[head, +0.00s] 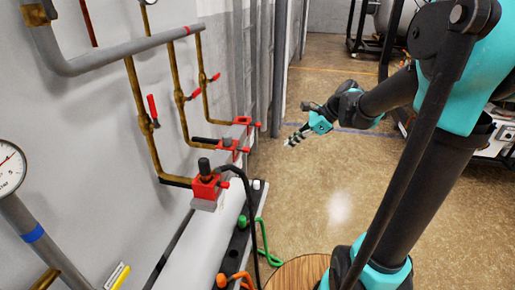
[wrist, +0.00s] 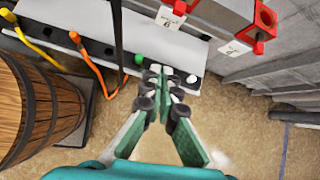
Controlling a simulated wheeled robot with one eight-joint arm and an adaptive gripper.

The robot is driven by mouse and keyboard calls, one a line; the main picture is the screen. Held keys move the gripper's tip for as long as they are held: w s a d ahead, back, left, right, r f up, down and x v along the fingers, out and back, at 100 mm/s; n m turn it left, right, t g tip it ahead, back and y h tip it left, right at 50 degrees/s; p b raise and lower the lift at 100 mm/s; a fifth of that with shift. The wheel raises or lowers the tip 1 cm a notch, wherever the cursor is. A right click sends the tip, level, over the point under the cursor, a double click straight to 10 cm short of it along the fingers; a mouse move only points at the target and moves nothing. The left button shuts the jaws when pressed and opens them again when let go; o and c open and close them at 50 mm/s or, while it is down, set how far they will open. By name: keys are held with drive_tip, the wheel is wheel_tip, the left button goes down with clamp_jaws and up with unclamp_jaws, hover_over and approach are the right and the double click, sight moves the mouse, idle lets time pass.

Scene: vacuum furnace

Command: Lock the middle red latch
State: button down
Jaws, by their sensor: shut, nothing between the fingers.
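Three red valve blocks stand in a row along the wall in the head view: a near one (head: 207,187), a middle one (head: 229,146) and a far one (head: 243,122). Red handles sit on the brass pipes above: near (head: 153,109), middle (head: 195,94) and far (head: 214,77). I cannot tell which middle red part is the latch. My gripper (head: 289,143) is in the air right of the blocks, apart from them. In the wrist view my gripper (wrist: 164,76) is shut and empty. Two grey housings with red ends, left (wrist: 180,7) and right (wrist: 258,45), show beyond it.
A pale ledge with a dark rail (head: 237,245) runs below the blocks, with green (head: 264,245) and orange (head: 240,275) hoses. A black cable (head: 248,195) hangs from the near block. A wooden barrel (head: 298,272) stands at the front.

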drive_tip(key=shift+w+a+r+m+y, duration=0.55)
drive_tip(key=shift+w+r+m, duration=0.25)
drive_tip(key=shift+r, duration=0.1)
approach(242, 149)
wheel_tip(242, 149, down, 6)
drive_tip(key=w+a, duration=0.1)
drive_tip(key=shift+a, duration=0.2)
drive_tip(key=shift+w+r, duration=0.1)
